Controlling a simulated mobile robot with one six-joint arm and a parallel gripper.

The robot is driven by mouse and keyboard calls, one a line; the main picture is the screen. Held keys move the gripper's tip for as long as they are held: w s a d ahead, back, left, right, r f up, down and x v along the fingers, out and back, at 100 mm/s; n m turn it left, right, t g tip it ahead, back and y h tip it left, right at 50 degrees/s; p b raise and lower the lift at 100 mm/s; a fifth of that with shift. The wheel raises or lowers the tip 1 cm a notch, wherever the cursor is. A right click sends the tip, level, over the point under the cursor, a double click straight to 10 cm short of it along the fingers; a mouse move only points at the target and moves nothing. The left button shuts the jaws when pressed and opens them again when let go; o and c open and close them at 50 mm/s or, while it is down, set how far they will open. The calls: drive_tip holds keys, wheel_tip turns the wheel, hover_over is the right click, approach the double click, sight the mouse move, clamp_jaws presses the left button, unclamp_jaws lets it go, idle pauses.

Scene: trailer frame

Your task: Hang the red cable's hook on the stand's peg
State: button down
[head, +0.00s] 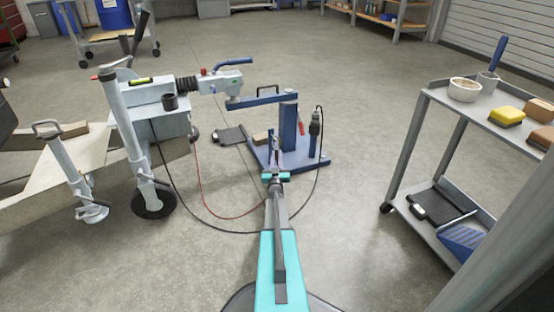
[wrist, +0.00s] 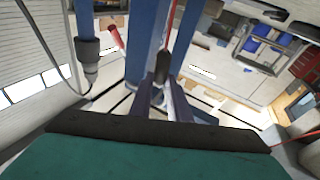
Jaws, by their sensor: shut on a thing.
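The blue stand (head: 289,122) has an upright post on a flat base on the floor, in front of my arm. A short red part (head: 301,128) juts from the post's right side; it also shows in the wrist view (wrist: 115,35). I cannot tell whether it is the peg. My gripper (head: 276,160) is close in front of the post. In the wrist view my gripper (wrist: 161,95) is shut on the dark end of the red cable (wrist: 173,20). The hook's shape is not clear. The red cable (head: 218,214) sags across the floor from the trailer.
A black cable's plug (head: 316,125) is at the stand's right side. The trailer coupling (head: 225,82) and jockey wheel (head: 153,200) are at left. A grey cart (head: 405,150) with sponges and a bowl stands at right. Floor between the stand and the cart is clear.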

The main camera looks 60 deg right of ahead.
drive_tip(key=shift+w+d+f, duration=0.45)
drive_tip(key=shift+w+f, duration=0.1)
drive_tip(key=shift+w, duration=0.1)
idle(0.6)
drive_tip(key=c, duration=1.6)
unclamp_jaws()
drive_tip(key=shift+a, duration=0.1)
drive_tip(key=shift+p+v, duration=1.75)
drive_tip(key=shift+v, duration=1.9)
drive_tip(key=shift+f, duration=0.1)
